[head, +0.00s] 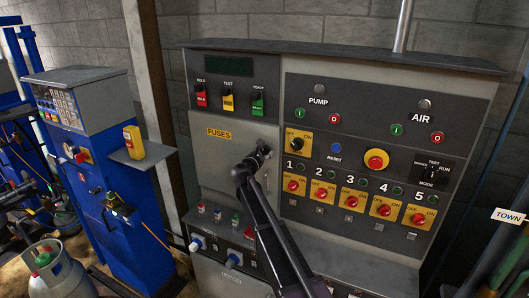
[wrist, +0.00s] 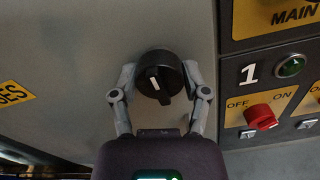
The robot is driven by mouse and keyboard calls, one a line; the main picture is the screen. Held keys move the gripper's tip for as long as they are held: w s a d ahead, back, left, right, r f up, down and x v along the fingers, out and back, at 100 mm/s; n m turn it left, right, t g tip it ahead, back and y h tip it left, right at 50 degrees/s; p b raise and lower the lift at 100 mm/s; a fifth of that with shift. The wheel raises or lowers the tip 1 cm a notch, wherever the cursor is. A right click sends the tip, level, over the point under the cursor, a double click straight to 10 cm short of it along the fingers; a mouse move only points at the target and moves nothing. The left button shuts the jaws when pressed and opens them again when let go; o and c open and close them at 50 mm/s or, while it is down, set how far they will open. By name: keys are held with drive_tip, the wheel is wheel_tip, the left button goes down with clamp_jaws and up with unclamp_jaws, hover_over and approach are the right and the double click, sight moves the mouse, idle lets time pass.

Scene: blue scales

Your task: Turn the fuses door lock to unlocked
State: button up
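The fuses door (head: 215,160) is a grey panel with a yellow FUSES label (head: 219,133) in the head view. It looks closed. Its lock is a round black knob (wrist: 159,77) with a white mark in the wrist view. My gripper (head: 262,148) is at the door's right side in the head view and hides the lock there. In the wrist view my gripper (wrist: 159,72) has its fingers spread, one on each side of the knob. A small gap shows at the left finger; contact at the right is unclear.
Right of the door is a control panel (head: 330,135) with numbered red switches (head: 293,185). Small coloured items (head: 218,214) and blue plugs (head: 233,258) sit below the door. A blue cabinet (head: 110,170) stands left, with a gas cylinder (head: 60,275) in front.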

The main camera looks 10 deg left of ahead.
drive_tip(key=c, duration=0.4)
drive_tip(key=shift+c, duration=0.2)
drive_tip(key=shift+m, duration=0.5)
drive_tip(key=m, duration=0.3)
drive_tip(key=shift+a+m, duration=0.1)
drive_tip(key=shift+m, duration=0.2)
drive_tip(key=m, duration=0.4)
drive_tip(key=shift+r+m, duration=0.15)
drive_tip(key=shift+m, duration=0.15)
drive_tip(key=m, duration=0.8)
drive_tip(key=shift+r+m, duration=0.15)
drive_tip(key=shift+m, duration=0.15)
drive_tip(key=shift+a, duration=0.1)
